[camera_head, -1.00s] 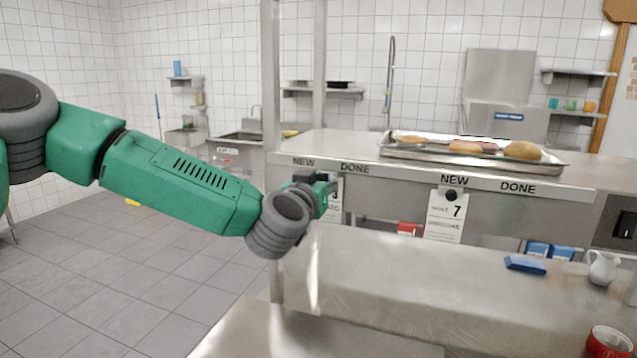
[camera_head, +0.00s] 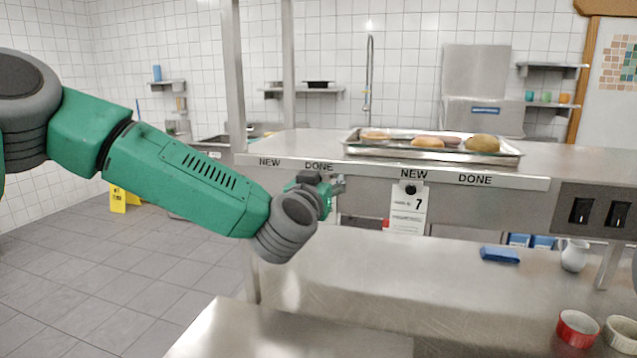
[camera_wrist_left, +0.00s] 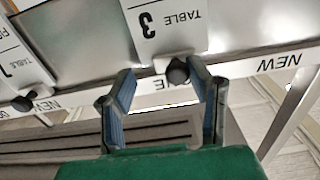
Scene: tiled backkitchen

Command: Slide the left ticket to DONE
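The left ticket, marked TABLE 3 (camera_wrist_left: 165,28), hangs from a black knob (camera_wrist_left: 177,71) on the rail at the partly covered DONE label (camera_wrist_left: 152,84) in the left wrist view. My left gripper (camera_wrist_left: 160,78) is open, its fingers either side of the knob, which is closer to the picture-right finger; contact cannot be told. In the head view the left gripper (camera_head: 325,188) is in front of the rail under the left DONE label (camera_head: 318,167) and hides most of that ticket. The left NEW label (camera_head: 270,162) is to its left. My right gripper is not in view.
A second ticket (camera_head: 408,208) with a 7 hangs under the right NEW label (camera_head: 414,174); the right DONE label (camera_head: 475,180) is beside it. A food tray (camera_head: 350,149) stands on the shelf above. The lower counter (camera_head: 400,270) holds a blue cloth-like item (camera_head: 500,255), a jug and bowls.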

